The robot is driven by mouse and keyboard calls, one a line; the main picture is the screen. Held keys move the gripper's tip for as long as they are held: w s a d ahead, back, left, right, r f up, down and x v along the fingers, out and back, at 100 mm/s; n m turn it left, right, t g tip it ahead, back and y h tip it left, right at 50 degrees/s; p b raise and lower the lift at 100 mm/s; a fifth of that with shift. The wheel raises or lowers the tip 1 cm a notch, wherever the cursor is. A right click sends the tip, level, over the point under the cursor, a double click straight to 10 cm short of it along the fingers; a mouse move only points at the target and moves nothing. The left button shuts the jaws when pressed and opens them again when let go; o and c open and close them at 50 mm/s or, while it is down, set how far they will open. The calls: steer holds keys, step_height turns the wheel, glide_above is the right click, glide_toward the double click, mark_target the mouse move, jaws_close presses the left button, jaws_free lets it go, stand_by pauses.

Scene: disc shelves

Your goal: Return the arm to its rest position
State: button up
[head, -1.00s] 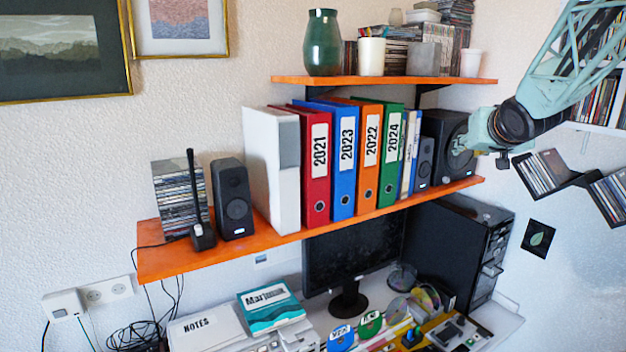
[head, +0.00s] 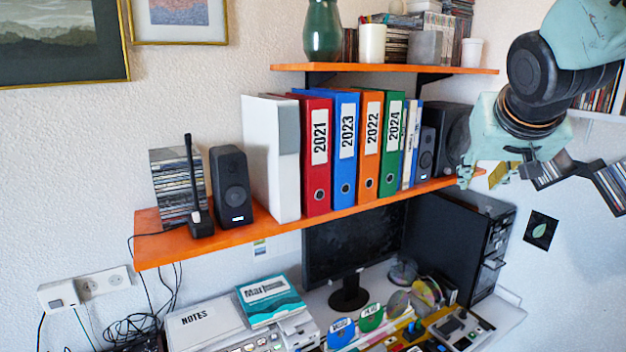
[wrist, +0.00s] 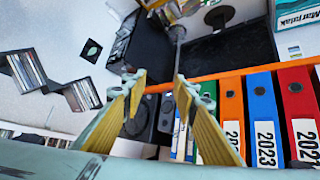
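My gripper (head: 481,180) hangs at the right end of the orange lower shelf (head: 300,226) in the head view, in front of it and pointing down. In the wrist view, my gripper (wrist: 156,80) shows two fingers with yellow inner pads standing well apart. Nothing is held between them; the shelf edge and a black speaker (wrist: 139,122) show behind the gap. My arm (head: 545,75) reaches in from the upper right with its elbow bent. Whether the fingers clear the shelf edge is hard to tell.
Several binders stand on the lower shelf, including the green 2024 binder (head: 391,145). A black speaker (head: 452,138) stands by my gripper. Below are a monitor (head: 350,245) and a black computer tower (head: 460,250). Zigzag disc racks (head: 575,172) hang on the right wall.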

steer(key=s+a+f+n+g+y+b, duration=0.1)
steer(key=s+a+f, duration=0.3)
steer(key=s, duration=0.8)
steer(key=s+a+f+g+y+b, duration=0.1)
steer(key=s+a+f, duration=0.4)
steer(key=s, duration=0.7)
steer(key=s+a+f+n+g+b, duration=0.1)
steer(key=s+a+f, duration=0.4)
steer(key=s, duration=0.7)
steer(key=shift+s+n+g+y+b, duration=0.35)
steer(key=shift+g+b, duration=0.4)
steer(key=shift+g, duration=0.25)
